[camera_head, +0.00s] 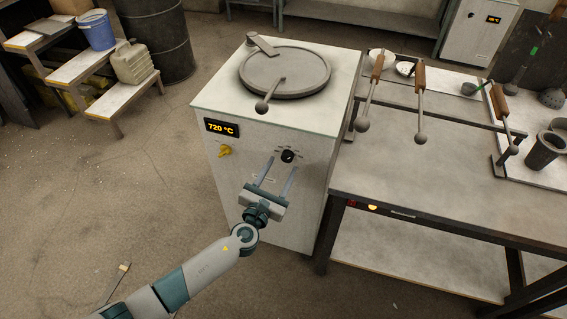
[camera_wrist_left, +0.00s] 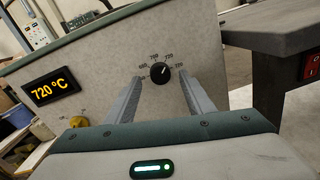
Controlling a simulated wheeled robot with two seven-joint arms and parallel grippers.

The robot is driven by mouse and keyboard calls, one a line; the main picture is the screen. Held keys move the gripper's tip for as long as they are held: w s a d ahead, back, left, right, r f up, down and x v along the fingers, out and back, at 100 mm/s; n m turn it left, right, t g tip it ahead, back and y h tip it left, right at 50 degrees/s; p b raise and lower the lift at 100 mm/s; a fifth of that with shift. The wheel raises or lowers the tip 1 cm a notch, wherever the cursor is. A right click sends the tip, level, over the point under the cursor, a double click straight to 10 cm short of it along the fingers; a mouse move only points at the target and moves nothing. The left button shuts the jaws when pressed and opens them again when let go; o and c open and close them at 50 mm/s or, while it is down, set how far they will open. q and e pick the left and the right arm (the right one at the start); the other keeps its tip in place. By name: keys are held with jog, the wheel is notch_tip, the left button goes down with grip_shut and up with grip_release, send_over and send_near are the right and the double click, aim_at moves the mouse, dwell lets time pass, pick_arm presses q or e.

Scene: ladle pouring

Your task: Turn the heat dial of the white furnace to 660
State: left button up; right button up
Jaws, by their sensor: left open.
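The white furnace (camera_head: 240,165) stands in the middle of the head view, with a round lid (camera_head: 290,68) on top. Its display (camera_head: 221,128) reads 720 °C, also clear in the left wrist view (camera_wrist_left: 52,89). The black heat dial (camera_head: 288,156) is on the front face; in the left wrist view the dial (camera_wrist_left: 160,74) sits among printed numbers, its white mark pointing up and right. My left gripper (camera_head: 279,170) is open in front of the dial. In the left wrist view its fingers (camera_wrist_left: 160,88) lie either side of the dial, with gaps. My right gripper is not in view.
A yellow knob (camera_head: 225,151) is on the furnace front, left of the dial. A metal table (camera_head: 440,190) with several wooden-handled ladles (camera_head: 420,100) stands close on the right. Steps with a blue bucket (camera_head: 97,30) are at the left.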

aim_at(287, 157)
pick_arm(q)
jog(key=shift+x, duration=1)
jog(key=shift+w+d, duration=0.1)
jog(key=shift+w, duration=0.25)
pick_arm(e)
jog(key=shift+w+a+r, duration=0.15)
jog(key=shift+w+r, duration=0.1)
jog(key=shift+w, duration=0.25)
pick_arm(q)
jog(key=c, duration=1)
jog(key=shift+c, duration=0.2)
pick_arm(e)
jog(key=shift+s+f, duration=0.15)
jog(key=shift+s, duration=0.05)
